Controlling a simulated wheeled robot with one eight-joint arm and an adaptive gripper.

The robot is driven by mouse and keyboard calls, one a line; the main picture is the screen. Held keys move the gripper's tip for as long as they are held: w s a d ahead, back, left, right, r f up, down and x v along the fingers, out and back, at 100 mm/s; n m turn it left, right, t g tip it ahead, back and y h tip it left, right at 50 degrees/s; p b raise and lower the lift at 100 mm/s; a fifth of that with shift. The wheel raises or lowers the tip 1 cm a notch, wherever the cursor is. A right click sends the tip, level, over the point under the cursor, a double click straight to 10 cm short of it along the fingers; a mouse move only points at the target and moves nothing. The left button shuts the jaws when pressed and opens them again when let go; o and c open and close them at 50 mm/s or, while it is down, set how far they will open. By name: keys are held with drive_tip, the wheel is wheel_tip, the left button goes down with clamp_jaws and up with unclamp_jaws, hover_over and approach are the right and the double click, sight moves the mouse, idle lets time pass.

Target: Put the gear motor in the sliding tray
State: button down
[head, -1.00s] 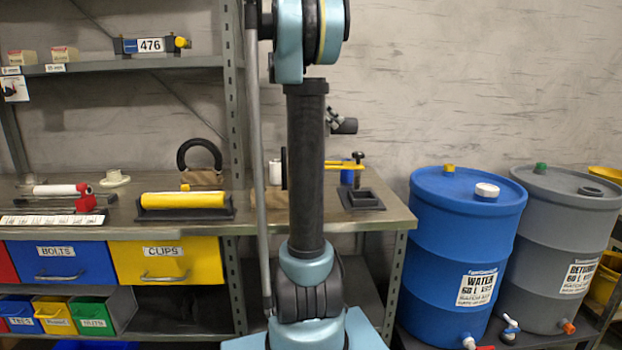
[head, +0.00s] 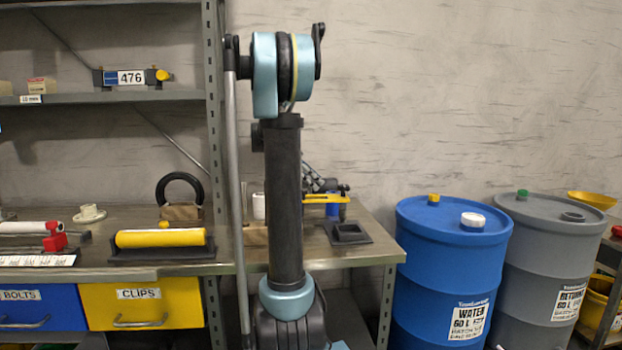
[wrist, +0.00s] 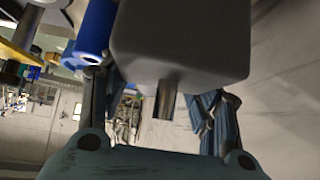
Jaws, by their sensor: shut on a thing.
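The gear motor shows large in the wrist view as a grey block (wrist: 182,45) with a short metal shaft pointing down the picture. My gripper (wrist: 155,98) is shut on it, with a finger on either side. In the head view my gripper (head: 316,178) is small, partly hidden behind my arm, and appears above the right end of the bench. A dark square holder with a raised rim (head: 364,239) sits on the bench near its right end. I cannot tell whether this is the sliding tray.
A yellow-barred clamp (head: 325,199) and a blue cylinder (head: 333,210) stand near my gripper. A yellow roller (head: 160,238) lies in a dark cradle on the bench (head: 225,262). A blue drum (head: 440,270) and a grey drum (head: 555,240) stand to the right.

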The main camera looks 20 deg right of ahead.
drive_tip(key=shift+f, duration=2.1)
drive_tip(key=c, duration=0.6)
unclamp_jaws()
drive_tip(key=shift+o, duration=0.2)
